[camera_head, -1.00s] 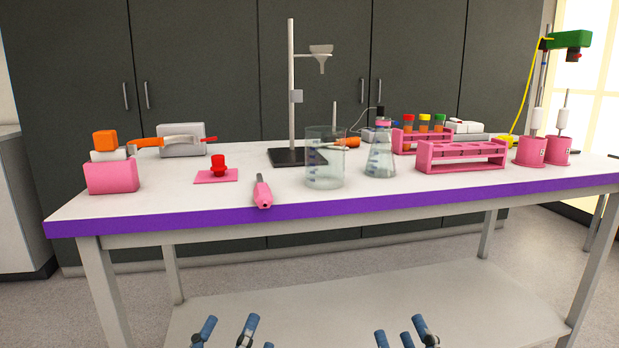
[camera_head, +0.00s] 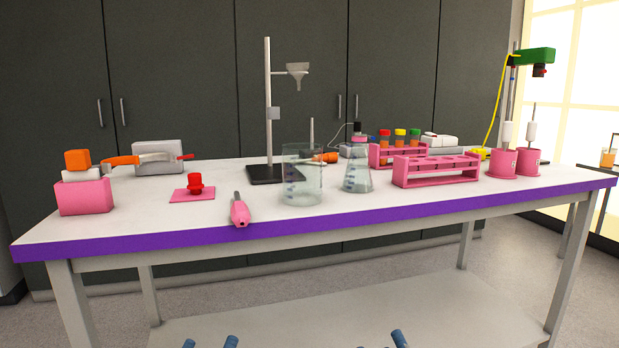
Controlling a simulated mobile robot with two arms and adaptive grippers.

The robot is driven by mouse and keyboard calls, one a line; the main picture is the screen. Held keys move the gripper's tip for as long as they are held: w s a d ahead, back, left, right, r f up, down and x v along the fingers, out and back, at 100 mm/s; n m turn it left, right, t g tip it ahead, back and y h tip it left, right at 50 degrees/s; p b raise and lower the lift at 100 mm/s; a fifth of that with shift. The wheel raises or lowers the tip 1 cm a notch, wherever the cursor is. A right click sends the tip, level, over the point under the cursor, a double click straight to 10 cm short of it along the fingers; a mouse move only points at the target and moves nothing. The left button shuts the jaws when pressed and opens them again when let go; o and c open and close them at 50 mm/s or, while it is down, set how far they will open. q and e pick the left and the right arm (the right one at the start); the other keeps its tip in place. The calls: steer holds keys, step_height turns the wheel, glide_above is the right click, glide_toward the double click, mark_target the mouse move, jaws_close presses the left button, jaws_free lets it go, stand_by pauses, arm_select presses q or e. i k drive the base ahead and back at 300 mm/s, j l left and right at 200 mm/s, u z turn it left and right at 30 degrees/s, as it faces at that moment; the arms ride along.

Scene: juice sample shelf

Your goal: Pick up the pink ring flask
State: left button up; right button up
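The flask with a pink ring (camera_head: 357,177) at its neck is clear, conical and upright on the white bench (camera_head: 150,222), right of centre. A clear beaker (camera_head: 302,178) stands just left of it. My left gripper (camera_head: 210,343) shows only its blue fingertips at the bottom edge, low in front of the bench. They are apart with nothing seen between them. My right gripper (camera_head: 380,343) shows its fingertips at the bottom edge, also apart and away from the flask. The rest of both grippers is out of frame.
A pink tube rack (camera_head: 436,172) stands right of the flask, with another rack (camera_head: 384,156) of capped tubes behind. A stand with a funnel (camera_head: 268,110) is behind the beaker. A pink-handled tool (camera_head: 240,212) lies near the purple front edge (camera_head: 320,229). Bench space before the flask is clear.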

mark_target(357, 179)
steer(key=i+l+u, duration=0.4)
steer(key=i+l, duration=0.3)
steer(key=l, duration=0.15)
